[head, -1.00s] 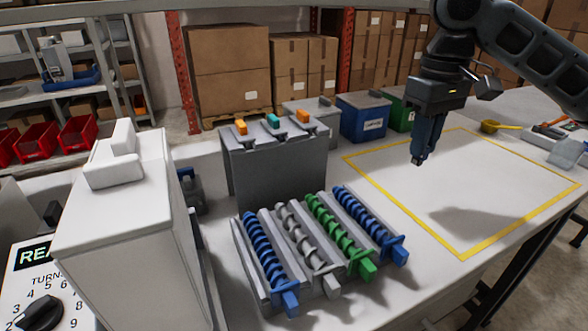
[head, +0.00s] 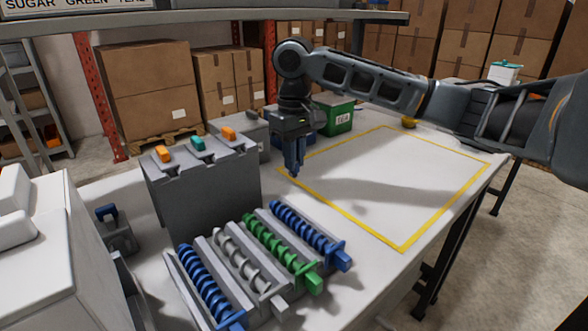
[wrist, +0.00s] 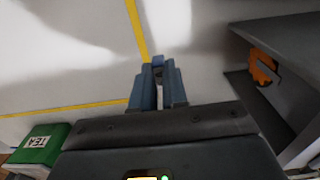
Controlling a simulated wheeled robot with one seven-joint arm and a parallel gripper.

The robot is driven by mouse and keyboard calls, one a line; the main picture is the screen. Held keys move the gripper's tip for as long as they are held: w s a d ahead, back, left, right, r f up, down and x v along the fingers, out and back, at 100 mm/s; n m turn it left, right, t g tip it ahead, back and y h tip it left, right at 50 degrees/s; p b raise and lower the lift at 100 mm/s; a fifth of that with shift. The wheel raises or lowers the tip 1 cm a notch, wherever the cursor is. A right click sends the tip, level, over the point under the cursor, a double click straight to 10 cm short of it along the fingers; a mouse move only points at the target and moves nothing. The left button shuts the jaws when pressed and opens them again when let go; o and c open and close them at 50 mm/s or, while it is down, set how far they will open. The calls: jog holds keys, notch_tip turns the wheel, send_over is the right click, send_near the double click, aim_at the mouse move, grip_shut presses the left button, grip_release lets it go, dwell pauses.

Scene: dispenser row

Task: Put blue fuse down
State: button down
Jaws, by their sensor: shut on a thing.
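My gripper (head: 294,170) is shut, fingers pointing down, above the table near the left edge of the yellow outline, right of the grey fuse box. In the wrist view, a small blue piece, which I take to be the blue fuse (wrist: 158,61), shows at the fingertips; the dark blue fingers hide most of it. The grey fuse box (head: 205,193) holds an orange fuse (head: 163,153), a teal fuse (head: 198,144) and another orange fuse (head: 229,133) on top. One orange fuse also shows in the wrist view (wrist: 263,68).
A rack of blue, grey and green coils (head: 250,262) stands in front of the fuse box. A green tea box (head: 333,114) stands behind my gripper. The yellow-outlined table area (head: 400,185) is clear. A white machine (head: 45,250) stands at the left.

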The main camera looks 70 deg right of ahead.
jog(key=shift+f, duration=1.7)
jog(key=shift+f, duration=0.2)
jog(key=c, duration=1.1)
grip_release()
jog(key=shift+c, duration=0.2)
jog(key=shift+r, duration=0.1)
